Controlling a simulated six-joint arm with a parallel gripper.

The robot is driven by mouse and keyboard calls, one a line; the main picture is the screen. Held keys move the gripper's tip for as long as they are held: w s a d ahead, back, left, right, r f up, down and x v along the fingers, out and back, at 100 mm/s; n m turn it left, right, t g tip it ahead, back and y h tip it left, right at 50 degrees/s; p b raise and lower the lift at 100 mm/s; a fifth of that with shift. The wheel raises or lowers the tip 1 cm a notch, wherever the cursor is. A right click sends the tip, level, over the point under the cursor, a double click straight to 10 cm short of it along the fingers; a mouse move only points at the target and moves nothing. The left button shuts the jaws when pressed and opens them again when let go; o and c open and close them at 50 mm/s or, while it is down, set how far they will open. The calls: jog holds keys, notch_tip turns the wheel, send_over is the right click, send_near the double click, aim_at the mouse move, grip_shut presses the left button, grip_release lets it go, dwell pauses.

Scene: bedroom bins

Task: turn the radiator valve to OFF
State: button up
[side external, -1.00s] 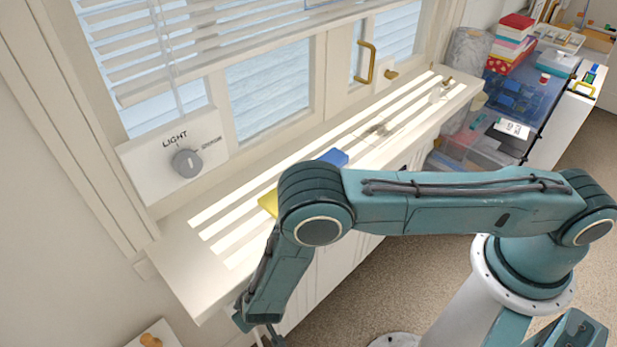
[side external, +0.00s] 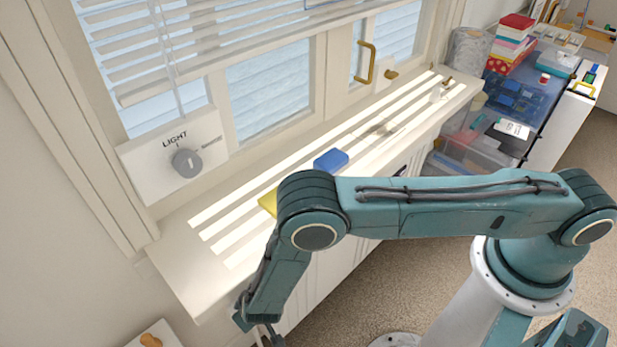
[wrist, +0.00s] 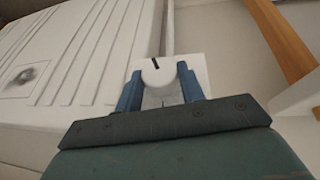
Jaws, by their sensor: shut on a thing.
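In the wrist view, the radiator valve is a round white knob (wrist: 158,77) with a dark mark near its far edge, in front of a white plate (wrist: 198,66). My gripper (wrist: 160,71) has its two blue fingers on either side of the knob and is shut on it. Any OFF lettering is not readable. In the side view, my gripper is at the bottom edge, largely out of frame, and the valve cannot be made out there.
A ribbed white panel (wrist: 85,60) lies left of the knob in the wrist view, and a wooden bar (wrist: 280,40) is at the right. In the side view, the sill (side external: 215,280) holds a blue block (side external: 331,160) and a yellow one (side external: 268,202). A grey light dial (side external: 187,163) is on the wall.

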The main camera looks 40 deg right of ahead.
jog(key=shift+a+h, duration=0.15)
jog(key=shift+h, duration=0.35)
jog(key=shift+f+h, duration=0.1)
jog(key=shift+h, duration=0.3)
jog(key=shift+a+f+n+h, duration=0.15)
jog(key=shift+n+h, duration=0.1)
jog(key=shift+h, duration=0.45)
jog(key=shift+a+r+n+h, duration=0.1)
jog(key=shift+n+h, duration=0.15)
jog(key=shift+h, duration=0.45)
jog(key=shift+s+h, duration=0.1)
jog(key=shift+h, duration=0.6)
jog(key=o, duration=1)
jog(key=shift+c, duration=0.2)
